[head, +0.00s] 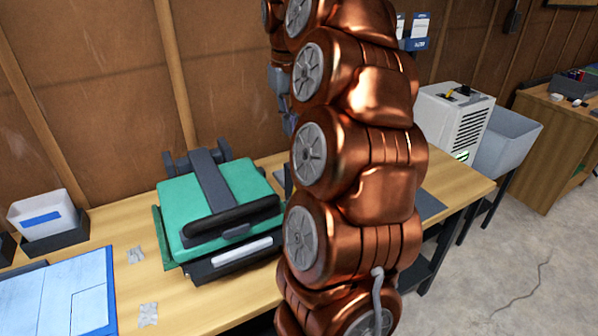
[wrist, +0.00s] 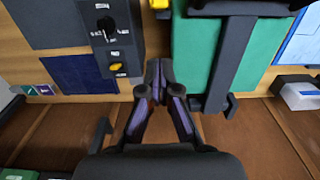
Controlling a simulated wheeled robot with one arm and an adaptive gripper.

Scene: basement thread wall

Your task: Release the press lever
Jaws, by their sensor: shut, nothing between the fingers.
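The press (head: 215,190) stands on the wooden table in the head view, with a green top plate and a dark arm over it. Its press lever (head: 232,219), a black bar handle, lies low across the front edge. A white-faced strip shows below it. In the wrist view the green press (wrist: 262,55) is at the upper right, with its dark arm (wrist: 233,60) running down it. My gripper (wrist: 160,68) is shut and empty, between the press and a dark control box (wrist: 110,35).
The control box carries a black knob and a yellow switch (wrist: 115,67). A blue board (head: 62,295) and a white bin (head: 43,213) lie left of the press. A white machine (head: 452,120) and grey tub (head: 505,140) stand right. The brown panel wall (head: 90,100) is close behind.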

